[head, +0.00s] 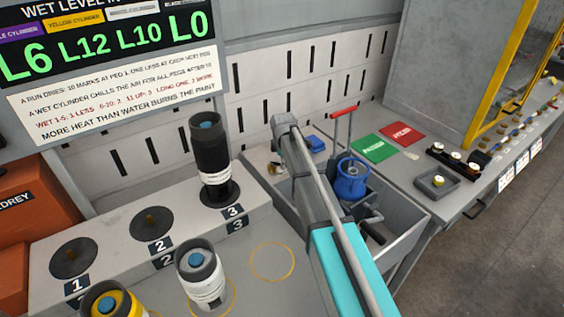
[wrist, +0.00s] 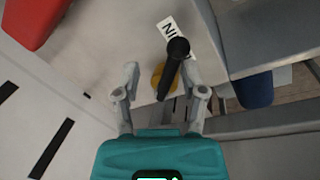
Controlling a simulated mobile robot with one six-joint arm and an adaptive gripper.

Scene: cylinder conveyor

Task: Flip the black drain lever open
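In the wrist view a black lever (wrist: 176,62) with a round knob end stands out from a yellow-orange round mount (wrist: 158,78) on a pale surface. A white label (wrist: 172,28) beside it is partly covered, with "IN" readable. My gripper (wrist: 161,75) is open, with one finger to each side of the lever and mount. The right finger is close to the lever; I cannot tell whether they touch. In the head view my arm hides the lever and the gripper's fingers.
Black, white and yellow cylinders stand at the left. In the wrist view a red object (wrist: 32,18) is upper left and a blue one (wrist: 254,91) right.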

